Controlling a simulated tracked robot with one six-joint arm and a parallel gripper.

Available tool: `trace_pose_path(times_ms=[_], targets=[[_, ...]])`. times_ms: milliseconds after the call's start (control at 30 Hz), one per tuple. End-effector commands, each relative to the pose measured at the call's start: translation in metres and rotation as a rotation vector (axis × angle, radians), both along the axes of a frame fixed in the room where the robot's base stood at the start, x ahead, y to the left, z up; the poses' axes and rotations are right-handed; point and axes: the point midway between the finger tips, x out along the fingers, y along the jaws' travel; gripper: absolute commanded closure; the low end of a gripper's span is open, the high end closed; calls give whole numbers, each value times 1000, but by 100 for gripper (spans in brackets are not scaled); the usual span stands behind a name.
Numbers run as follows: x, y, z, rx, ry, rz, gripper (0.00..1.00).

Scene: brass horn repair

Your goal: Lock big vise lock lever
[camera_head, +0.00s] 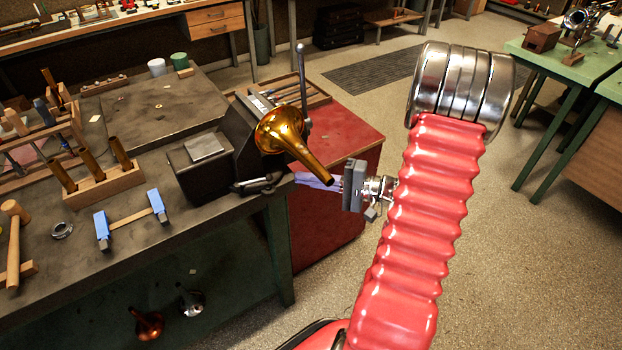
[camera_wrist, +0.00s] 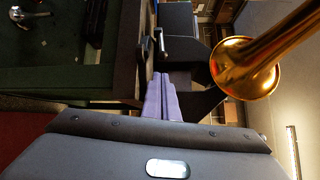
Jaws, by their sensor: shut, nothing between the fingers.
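The big dark vise (camera_head: 235,130) stands at the right corner of the workbench, with a brass horn bell (camera_head: 280,130) at its jaws. A tall silver handle (camera_head: 302,85) rises behind the bell. A small dark lever (camera_head: 258,184) lies low on the vise's near side; I take it for the lock lever, but cannot be sure. My gripper (camera_head: 300,179) is right of it, past the bench edge, its lavender fingers pointing left. In the wrist view the fingers (camera_wrist: 160,78) lie together, empty, below a dark lever-like part (camera_wrist: 146,48). They appear apart from it; exact depth is unclear.
The brass horn tube (camera_head: 312,165) slants down just above my fingers, and its bell is close at right in the wrist view (camera_wrist: 245,72). The workbench (camera_head: 190,235) edge is left of my gripper. A red cabinet (camera_head: 345,135) stands behind. Floor at right is open.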

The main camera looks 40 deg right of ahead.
Motion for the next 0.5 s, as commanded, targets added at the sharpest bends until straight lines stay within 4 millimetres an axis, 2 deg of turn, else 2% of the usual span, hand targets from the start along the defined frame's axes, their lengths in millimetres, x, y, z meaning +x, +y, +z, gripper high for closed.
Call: trace_pose_path(times_ms=[500], targets=[[51,40,-4,0,0,6,100]])
